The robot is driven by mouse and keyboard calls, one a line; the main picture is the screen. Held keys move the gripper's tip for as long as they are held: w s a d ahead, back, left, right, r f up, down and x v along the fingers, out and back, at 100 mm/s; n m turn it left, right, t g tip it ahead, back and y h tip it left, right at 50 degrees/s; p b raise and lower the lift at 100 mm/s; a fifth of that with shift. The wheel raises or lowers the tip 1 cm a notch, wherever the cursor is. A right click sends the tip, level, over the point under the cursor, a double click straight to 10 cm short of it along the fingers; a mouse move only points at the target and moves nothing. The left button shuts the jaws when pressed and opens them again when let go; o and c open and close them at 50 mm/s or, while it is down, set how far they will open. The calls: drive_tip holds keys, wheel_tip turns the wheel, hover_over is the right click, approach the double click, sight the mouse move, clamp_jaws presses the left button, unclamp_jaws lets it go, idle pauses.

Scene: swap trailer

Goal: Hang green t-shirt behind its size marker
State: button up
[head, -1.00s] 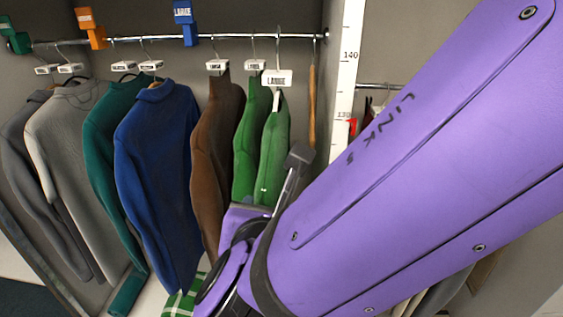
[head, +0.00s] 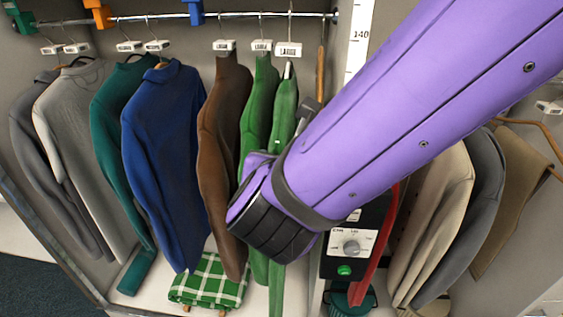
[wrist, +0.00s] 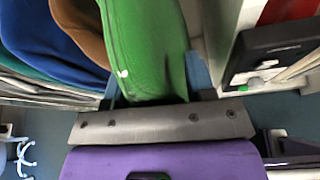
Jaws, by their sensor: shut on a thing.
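The green t-shirt (head: 281,112) with a white hanger tag (head: 288,49) is at the right of the hanging row in the head view. Its hook reaches the rail's height; I cannot tell whether it rests on the rail. A second green garment (head: 257,105) hangs just left of it. In the wrist view, my gripper (wrist: 155,92) is shut on green cloth (wrist: 148,45). In the head view, my wrist hides the fingers and part of both green garments. The blue size marker (head: 193,10), orange marker (head: 98,15) and green marker (head: 20,18) sit along the rail, cut by the top edge.
A metal rail (head: 145,18) carries brown (head: 223,120), blue (head: 160,150), teal (head: 115,110) and grey garments. A wall panel with a white ruler (head: 357,35) stands right of the green pair. A dial box (head: 350,245) and folded plaid cloth (head: 210,281) are lower down.

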drive_tip(key=shift+w+d, duration=0.15)
drive_tip(key=shift+w, duration=3.85)
drive_tip(key=shift+w+d, duration=0.15)
drive_tip(key=shift+w, duration=3.85)
drive_tip(key=shift+w+f, duration=0.35)
drive_tip(key=shift+f, duration=0.2)
drive_tip(key=shift+w+f, duration=0.3)
drive_tip(key=shift+f, duration=0.2)
